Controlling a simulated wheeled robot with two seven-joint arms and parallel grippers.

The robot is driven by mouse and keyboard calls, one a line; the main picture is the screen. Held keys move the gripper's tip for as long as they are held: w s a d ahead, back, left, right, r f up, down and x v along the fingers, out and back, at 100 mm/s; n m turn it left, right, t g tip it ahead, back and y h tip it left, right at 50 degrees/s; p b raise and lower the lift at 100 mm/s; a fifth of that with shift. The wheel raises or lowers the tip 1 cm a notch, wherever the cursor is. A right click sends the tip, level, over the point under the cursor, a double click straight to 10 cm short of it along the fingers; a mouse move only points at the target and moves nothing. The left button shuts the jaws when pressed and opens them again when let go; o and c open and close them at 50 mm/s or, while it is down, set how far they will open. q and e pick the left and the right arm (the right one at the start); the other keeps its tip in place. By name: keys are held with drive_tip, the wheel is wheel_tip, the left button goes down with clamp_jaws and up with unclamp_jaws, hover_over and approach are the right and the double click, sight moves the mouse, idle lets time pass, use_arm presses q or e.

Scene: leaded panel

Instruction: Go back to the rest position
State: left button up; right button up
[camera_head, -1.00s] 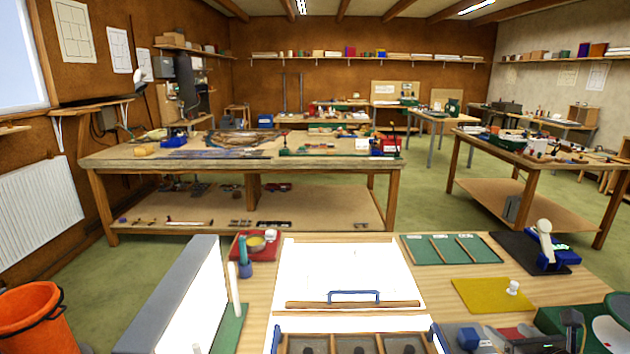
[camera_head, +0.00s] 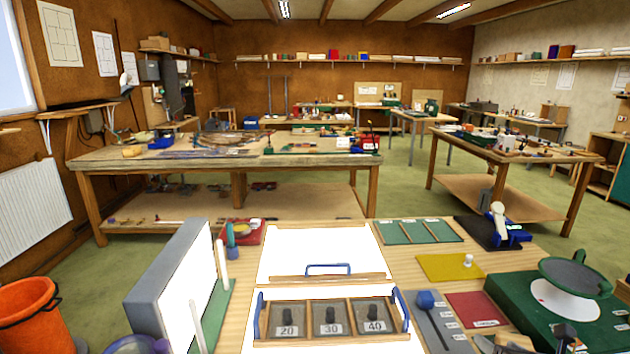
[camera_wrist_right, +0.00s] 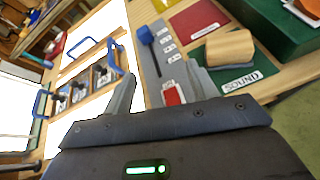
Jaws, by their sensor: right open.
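My right gripper (camera_head: 525,344) shows at the bottom edge of the head view, low at the right front of the near bench. In the right wrist view its two fingers (camera_wrist_right: 162,85) stand apart with nothing between them. A wooden block (camera_wrist_right: 229,48) sits on a green mat labelled SOUND, to the right of the fingers. My left gripper does not show in either view.
A tray with blue handles (camera_head: 262,318) holds weights marked 20, 30 and 40. Behind it is a lit white panel (camera_head: 320,240). A green base with a round dish (camera_head: 520,300) stands right, a grey upright box (camera_head: 165,275) left. An orange bucket (camera_head: 30,315) stands on the floor.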

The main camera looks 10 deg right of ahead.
drive_tip(key=s+a+f+m+g, duration=0.2)
drive_tip(key=s+a+f+m, duration=0.15)
drive_tip(key=f+m, duration=0.3)
drive_tip(key=s+a+f+m+g, duration=0.2)
drive_tip(key=s+f+m, duration=0.35)
drive_tip(key=m, duration=0.25)
drive_tip(key=s+a+f+m+g+y, duration=0.25)
drive_tip(key=s+a+f+m, duration=0.2)
drive_tip(key=a+m, duration=0.35)
drive_tip(key=s+a+f+m+g+y, duration=0.1)
drive_tip(key=s+a+f+m+g, duration=0.2)
drive_tip(key=a+f+m, duration=0.45)
wheel_tip(320, 180, down, 30)
drive_tip(key=s+a+r+n+b, duration=0.1)
drive_tip(key=s+n+b, duration=0.1)
drive_tip(key=b, duration=0.4)
use_arm(q)
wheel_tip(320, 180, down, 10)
drive_tip(key=b, duration=0.4)
use_arm(e)
drive_tip(key=s+d+f+g, duration=0.2)
drive_tip(key=s+f, duration=1.4)
drive_tip(key=f, duration=0.2)
drive_tip(key=shift+d+f, duration=0.35)
drive_tip(key=shift+f, duration=0.05)
